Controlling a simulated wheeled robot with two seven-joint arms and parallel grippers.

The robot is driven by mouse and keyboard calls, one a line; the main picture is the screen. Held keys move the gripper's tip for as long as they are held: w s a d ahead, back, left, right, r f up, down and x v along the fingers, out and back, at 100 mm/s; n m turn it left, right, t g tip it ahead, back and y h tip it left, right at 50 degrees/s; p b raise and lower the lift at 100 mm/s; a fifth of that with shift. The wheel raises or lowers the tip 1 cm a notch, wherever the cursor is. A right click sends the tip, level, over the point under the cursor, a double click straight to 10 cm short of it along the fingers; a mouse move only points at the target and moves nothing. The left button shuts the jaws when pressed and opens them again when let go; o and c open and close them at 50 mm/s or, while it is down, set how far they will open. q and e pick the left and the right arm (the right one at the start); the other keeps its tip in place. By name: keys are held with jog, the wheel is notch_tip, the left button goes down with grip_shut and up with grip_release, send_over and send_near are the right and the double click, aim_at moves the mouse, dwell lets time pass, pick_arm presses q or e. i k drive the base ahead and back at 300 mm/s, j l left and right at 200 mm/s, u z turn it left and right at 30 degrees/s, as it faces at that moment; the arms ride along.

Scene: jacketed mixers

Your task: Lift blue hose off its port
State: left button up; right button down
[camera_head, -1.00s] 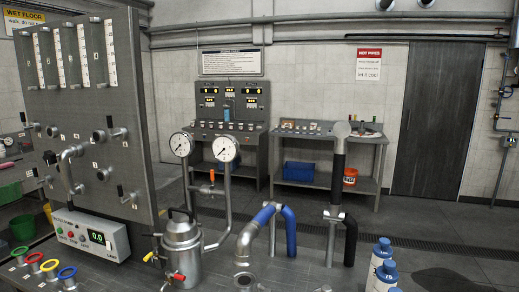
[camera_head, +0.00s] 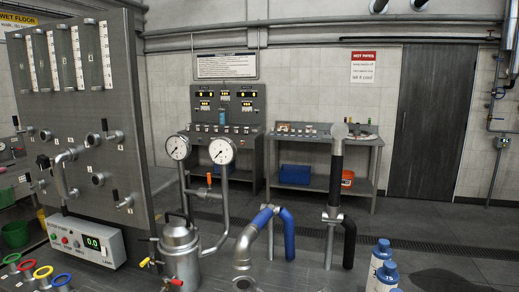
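A blue hose (camera_head: 289,238) stands right of the middle, beside a steel vessel. It is an arch with a blue upright leg at right and a blue sleeve at upper left. A bent silver pipe (camera_head: 245,248) runs down from the sleeve to an open, flanged end near the bottom edge. A thin silver upright also stands under the arch. I cannot tell where the blue leg ends or which port it sits on. Neither of my grippers is in view.
The jacketed vessel (camera_head: 180,254) with two gauges stands left of the hose. A black hose (camera_head: 350,240) on a pipe stands to its right. Blue-capped bottles (camera_head: 380,262) are at lower right. A grey valve panel (camera_head: 95,130) fills the left.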

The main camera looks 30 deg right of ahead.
aim_at(242, 262)
jog(key=i+j+z, duration=0.6)
jog(key=j, duration=0.45)
jog(key=i, duration=0.1)
